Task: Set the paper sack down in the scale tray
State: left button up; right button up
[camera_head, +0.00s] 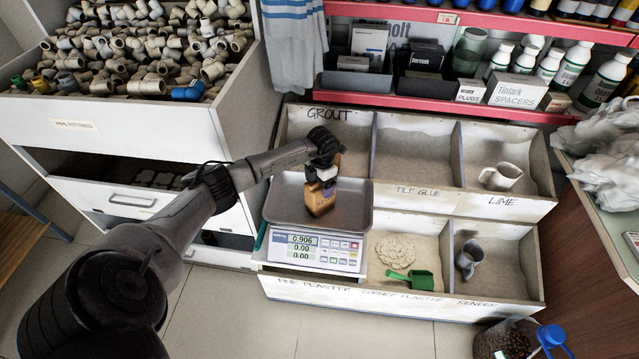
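The small brown paper sack (319,204) is upright in the grey metal scale tray (354,203), left of the tray's middle. Its base appears to touch the tray floor. The scale's display (301,244) reads about 0.906 on its top line. My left gripper (321,181) points down from above and appears shut on the top of the sack; the fingertips are small and partly hidden by the wrist. My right gripper is not in view.
A pipe-fitting drawer (110,125) stands at left. A red shelf (470,105) with boxes and bottles is behind.

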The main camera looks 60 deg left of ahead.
pick_arm(q)
jog(key=shift+o, duration=0.5)
jog(key=shift+r, duration=0.1)
